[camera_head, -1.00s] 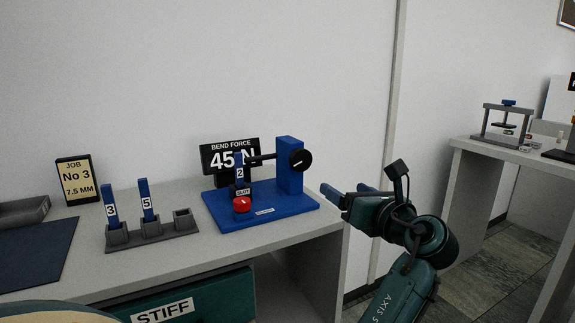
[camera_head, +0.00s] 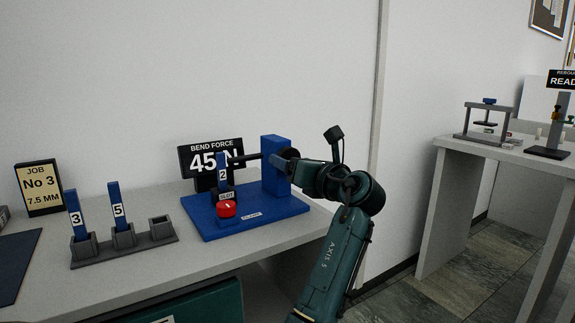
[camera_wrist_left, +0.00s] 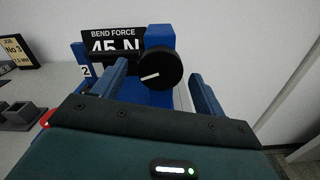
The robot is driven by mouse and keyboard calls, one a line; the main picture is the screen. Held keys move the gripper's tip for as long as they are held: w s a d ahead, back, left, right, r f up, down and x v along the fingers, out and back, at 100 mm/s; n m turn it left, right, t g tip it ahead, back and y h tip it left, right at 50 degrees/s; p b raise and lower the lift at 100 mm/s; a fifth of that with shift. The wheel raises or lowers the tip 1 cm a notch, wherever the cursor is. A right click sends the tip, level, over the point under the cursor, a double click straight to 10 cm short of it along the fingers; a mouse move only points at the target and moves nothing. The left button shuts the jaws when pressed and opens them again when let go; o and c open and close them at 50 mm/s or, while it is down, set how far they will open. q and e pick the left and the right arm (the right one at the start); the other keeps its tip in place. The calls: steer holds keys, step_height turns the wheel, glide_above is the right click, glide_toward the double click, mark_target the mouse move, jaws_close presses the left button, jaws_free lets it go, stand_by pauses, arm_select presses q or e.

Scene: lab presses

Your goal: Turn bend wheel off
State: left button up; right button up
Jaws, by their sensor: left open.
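The bend wheel is a black round knob (camera_wrist_left: 160,70) with a white mark on its lower left, seen in the left wrist view. It sits on a blue post (camera_head: 274,148) of the blue bend press (camera_head: 270,208). In the head view the wheel (camera_head: 290,153) is partly hidden by my gripper. My left gripper (camera_head: 298,168) is open at the wheel. In the left wrist view its blue fingers (camera_wrist_left: 158,74) stand on either side of the wheel, with clear gaps; contact is not visible. The display (camera_head: 210,158) reads 45 N. My right gripper is not in view.
A red button (camera_head: 226,209) and a blue strip marked 2 (camera_head: 222,172) are on the press. A grey rack (camera_head: 125,243) with strips 3 and 5 stands to its left. A job sign (camera_head: 39,188) is farther left. Another bench (camera_head: 500,150) stands at right.

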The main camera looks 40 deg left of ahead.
mark_target(288, 158)
arm_select(q)
steer(key=shift+x, duration=1.65)
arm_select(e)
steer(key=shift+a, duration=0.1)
arm_select(q)
steer(key=c, duration=1)
steer(key=shift+r+p, duration=0.2)
steer(key=shift+p, duration=0.3)
steer(key=shift+r+n+p, duration=0.15)
steer(key=shift+n+p, duration=0.35)
steer(key=shift+p, duration=0.25)
steer(key=n+p, duration=0.3)
steer(key=p, duration=0.1)
steer(key=shift+n, duration=0.3)
steer(key=shift+d+f+n+p, duration=0.1)
steer(key=shift+f+n+p, duration=0.25)
steer(key=shift+n+p, duration=0.2)
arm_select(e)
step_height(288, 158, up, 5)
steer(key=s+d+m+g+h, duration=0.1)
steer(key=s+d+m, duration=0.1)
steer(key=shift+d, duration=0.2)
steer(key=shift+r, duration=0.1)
